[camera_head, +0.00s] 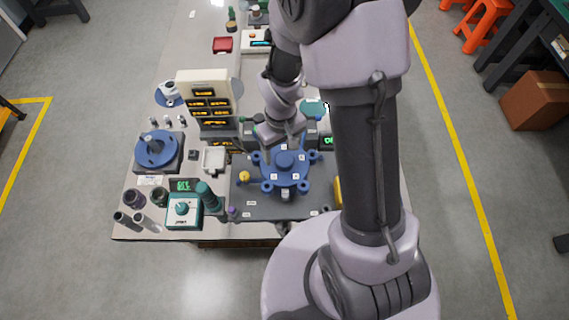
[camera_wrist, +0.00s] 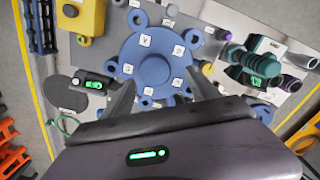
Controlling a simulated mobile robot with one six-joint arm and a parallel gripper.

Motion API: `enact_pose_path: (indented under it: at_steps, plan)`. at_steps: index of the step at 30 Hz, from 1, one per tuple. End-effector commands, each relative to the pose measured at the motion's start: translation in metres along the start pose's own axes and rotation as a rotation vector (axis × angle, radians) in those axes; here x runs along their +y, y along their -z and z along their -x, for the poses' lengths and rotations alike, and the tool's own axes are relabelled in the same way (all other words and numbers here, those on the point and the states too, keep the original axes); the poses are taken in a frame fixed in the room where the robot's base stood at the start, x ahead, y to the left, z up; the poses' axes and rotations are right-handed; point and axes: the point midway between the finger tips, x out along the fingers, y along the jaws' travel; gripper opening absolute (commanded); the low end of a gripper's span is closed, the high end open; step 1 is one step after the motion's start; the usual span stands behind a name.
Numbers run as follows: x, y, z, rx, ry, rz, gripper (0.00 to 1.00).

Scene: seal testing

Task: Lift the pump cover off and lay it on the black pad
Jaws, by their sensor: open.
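The blue pump cover (camera_head: 270,181) is a round disc with a raised middle and lugs around its rim, seated on the grey fixture plate. It also shows in the wrist view (camera_wrist: 150,45), with small white lettered labels. My gripper (camera_head: 284,148) is open over the cover. In the wrist view its fingers (camera_wrist: 162,78) are spread on either side of the cover's raised middle, with nothing gripped; whether they touch it I cannot tell. A dark round pad (camera_wrist: 62,92) lies left of the cover in the wrist view; my arm seems to hide it in the head view.
A teal-topped box (camera_head: 182,210) and dark jars stand front left. A blue round unit (camera_head: 155,150) and a small white tray (camera_head: 214,160) are left of the fixture. A yellow box (camera_wrist: 82,18) and green-lit displays (camera_wrist: 95,85) sit close around the plate.

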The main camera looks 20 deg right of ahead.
Motion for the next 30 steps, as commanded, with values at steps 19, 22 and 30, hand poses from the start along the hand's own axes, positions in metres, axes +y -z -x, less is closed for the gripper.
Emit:
enact_pose_path:
  at_steps: [19,22,30]
  plan:
    - [0.007,0.000,-0.052,0.000,0.000,0.000,0.48]
    - [0.007,0.000,-0.052,0.000,0.000,0.000,0.28]
    - [0.008,0.000,-0.052,0.001,0.000,0.000,0.00]
